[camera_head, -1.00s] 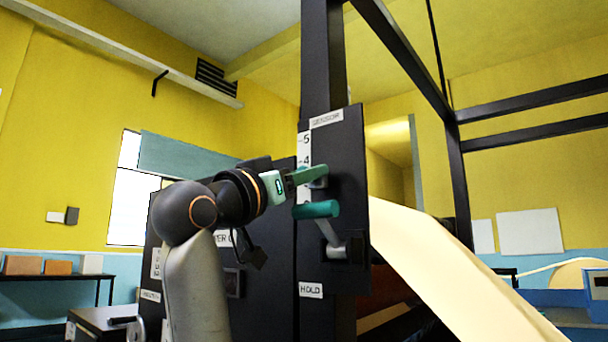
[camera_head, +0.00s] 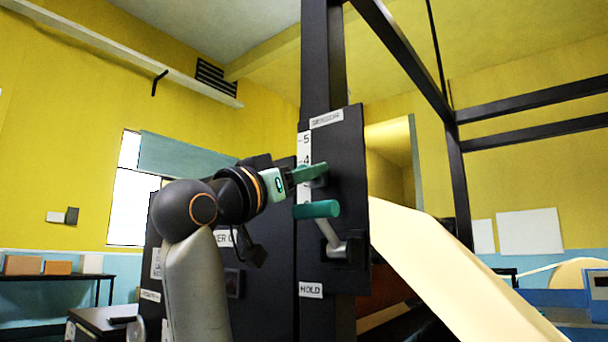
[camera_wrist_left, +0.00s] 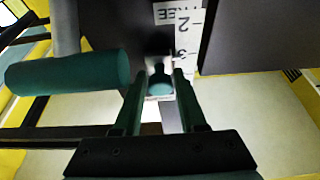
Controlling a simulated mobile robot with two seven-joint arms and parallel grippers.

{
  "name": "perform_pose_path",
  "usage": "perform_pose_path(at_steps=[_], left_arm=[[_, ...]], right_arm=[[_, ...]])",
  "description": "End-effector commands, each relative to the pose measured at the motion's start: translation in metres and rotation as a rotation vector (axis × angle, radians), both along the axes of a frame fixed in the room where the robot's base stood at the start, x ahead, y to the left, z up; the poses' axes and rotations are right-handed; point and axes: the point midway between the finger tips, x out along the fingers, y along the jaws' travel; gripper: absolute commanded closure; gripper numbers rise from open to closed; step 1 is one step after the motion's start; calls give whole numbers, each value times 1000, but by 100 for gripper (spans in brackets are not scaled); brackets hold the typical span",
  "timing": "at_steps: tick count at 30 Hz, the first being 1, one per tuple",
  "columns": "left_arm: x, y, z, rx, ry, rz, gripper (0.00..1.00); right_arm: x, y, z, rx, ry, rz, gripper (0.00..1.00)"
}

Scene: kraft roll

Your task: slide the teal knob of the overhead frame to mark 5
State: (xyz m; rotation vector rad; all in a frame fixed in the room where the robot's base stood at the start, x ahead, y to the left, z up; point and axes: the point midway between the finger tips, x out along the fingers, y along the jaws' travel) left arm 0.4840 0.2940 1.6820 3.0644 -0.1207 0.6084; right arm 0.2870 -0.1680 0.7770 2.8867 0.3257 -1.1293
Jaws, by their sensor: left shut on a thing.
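The small teal knob (camera_wrist_left: 160,84) sits between the two teal fingers of my left gripper (camera_wrist_left: 158,92) in the left wrist view. The gripper is shut on it. In the head view my left gripper (camera_head: 308,174) reaches in from the left to the dark panel, and its fingers hide most of the knob. The white scale strip (camera_head: 304,150) shows marks 5 and 4 there, with the fingers a little below 4. In the left wrist view the scale (camera_wrist_left: 181,30) shows 2 and 3, and the gripper hides the higher marks. My right gripper is in neither view.
A lever with a thick teal handle (camera_head: 317,209) stands just below the gripper, close to the fingers; the handle (camera_wrist_left: 70,72) is at left in the left wrist view. A HOLD label (camera_head: 311,290) is lower on the panel. A pale paper sheet (camera_head: 450,270) slopes down at right.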

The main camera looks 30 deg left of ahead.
Motion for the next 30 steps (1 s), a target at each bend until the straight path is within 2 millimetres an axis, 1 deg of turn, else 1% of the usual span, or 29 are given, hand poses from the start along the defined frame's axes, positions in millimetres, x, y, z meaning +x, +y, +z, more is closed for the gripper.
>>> perform_pose_path(at_steps=[9,13,18,27,28,30], left_arm=[[-1,1,54,-2,-3,1,100],[-1,1,72,-2,-4,1,100],[-1,1,82,-1,-3,2,100],[-2,2,85,-2,-10,4,100],[-3,2,85,-2,-10,4,58],[-3,2,85,-2,-11,4,50]], right_arm=[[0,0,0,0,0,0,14],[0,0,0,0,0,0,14],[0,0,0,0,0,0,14],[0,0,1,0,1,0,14],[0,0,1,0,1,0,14],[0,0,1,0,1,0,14]])
